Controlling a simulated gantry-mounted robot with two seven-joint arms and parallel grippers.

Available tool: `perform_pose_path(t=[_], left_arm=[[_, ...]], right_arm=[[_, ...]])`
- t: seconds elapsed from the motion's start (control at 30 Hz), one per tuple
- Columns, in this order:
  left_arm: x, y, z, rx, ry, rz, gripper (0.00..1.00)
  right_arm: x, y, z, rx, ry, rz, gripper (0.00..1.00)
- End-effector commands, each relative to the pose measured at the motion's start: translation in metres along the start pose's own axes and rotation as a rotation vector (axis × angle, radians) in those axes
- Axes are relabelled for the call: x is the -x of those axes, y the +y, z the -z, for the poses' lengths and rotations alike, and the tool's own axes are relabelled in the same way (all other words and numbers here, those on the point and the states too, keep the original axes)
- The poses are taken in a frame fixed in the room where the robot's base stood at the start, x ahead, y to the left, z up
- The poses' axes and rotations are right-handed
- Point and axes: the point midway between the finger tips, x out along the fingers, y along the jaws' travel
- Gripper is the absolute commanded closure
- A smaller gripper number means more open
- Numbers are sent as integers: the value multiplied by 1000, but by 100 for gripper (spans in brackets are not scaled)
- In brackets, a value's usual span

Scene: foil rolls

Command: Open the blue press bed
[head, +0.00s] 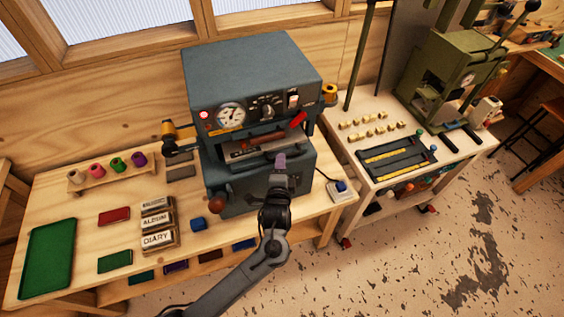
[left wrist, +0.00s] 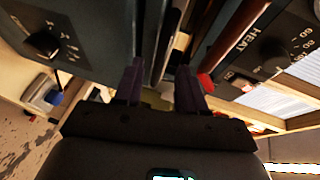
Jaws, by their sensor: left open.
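The blue-grey press (head: 250,75) stands on the wooden bench, with a gauge, dial and switch on its upper front. Its bed (head: 250,150) is in the opening between the upper housing and the lower body; a grey bar runs along its front edge. My left gripper (head: 279,158), with purple fingertips, is just in front of the bed's right part. In the left wrist view my left gripper (left wrist: 160,82) is open, its fingers spread on both sides of the slot edge; I cannot tell whether they touch the bar. My right gripper is in neither view.
A red lever (head: 298,122) juts from the press's right front, and a brown knob (head: 217,204) from its lower left. Stacked title blocks (head: 157,222), a green tray (head: 50,260) and foil rolls (head: 118,164) lie to the left. An olive press (head: 445,75) stands on the right table.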

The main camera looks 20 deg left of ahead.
Motion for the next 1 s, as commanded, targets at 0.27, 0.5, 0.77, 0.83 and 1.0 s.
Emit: perform_pose_path(t=[0.27,0.5,0.77,0.83,1.0], left_arm=[[-20,0,0,0,1,0,60],[-21,0,0,1,1,0,60],[-21,0,0,1,1,-1,89],[-21,0,0,1,1,-1,100],[-21,0,0,1,1,-1,100]], right_arm=[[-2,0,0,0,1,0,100],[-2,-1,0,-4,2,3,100],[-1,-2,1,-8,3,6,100],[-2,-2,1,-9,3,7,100],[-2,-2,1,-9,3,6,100]])
